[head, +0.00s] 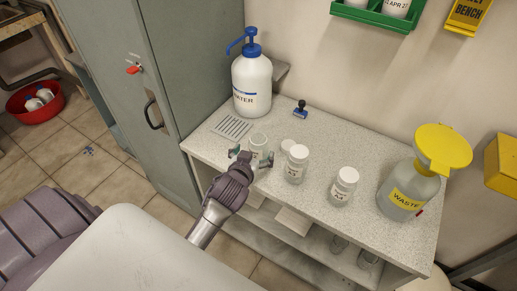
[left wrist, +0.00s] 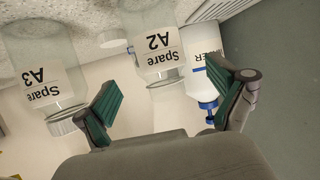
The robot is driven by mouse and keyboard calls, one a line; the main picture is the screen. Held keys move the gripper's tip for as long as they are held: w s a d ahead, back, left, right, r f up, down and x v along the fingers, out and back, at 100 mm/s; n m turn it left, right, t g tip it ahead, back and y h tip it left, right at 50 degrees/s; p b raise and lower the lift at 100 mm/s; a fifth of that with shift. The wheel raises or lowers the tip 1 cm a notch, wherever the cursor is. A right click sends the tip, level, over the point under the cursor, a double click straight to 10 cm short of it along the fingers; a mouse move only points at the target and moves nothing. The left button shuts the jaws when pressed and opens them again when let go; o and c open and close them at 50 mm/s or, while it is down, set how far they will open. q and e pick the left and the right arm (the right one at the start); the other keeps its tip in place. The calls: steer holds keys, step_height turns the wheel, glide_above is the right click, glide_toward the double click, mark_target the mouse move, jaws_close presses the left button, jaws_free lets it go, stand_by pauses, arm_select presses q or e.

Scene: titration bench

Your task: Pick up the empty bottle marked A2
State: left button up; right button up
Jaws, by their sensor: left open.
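The clear bottle marked A2 (head: 259,141) stands upright on the bench with its mouth uncapped and looks empty. In the left wrist view, where the scene is upside down, the A2 bottle (left wrist: 158,45) shows its label "A2 Spare" between the two fingers. My left gripper (head: 250,158) is open at the near side of the bottle, its green-padded fingers spread to either side; it also shows in the left wrist view (left wrist: 168,88). I cannot tell how far the fingers reach around the glass. My right gripper is not in view.
Capped bottle A3 (head: 296,166) stands close to the right, and another capped bottle (head: 342,187) farther right. A loose white cap (head: 288,145) lies behind A3. A water pump bottle (head: 251,86) stands behind, a waste bottle with yellow funnel (head: 406,192) at right. A grey cabinet (head: 160,60) flanks the bench's left.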

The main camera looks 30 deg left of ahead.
arm_select(q)
steer(key=x, duration=0.5)
steer(key=shift+w+f+p, duration=0.25)
steer(key=shift+p, duration=0.15)
steer(key=c, duration=1.2)
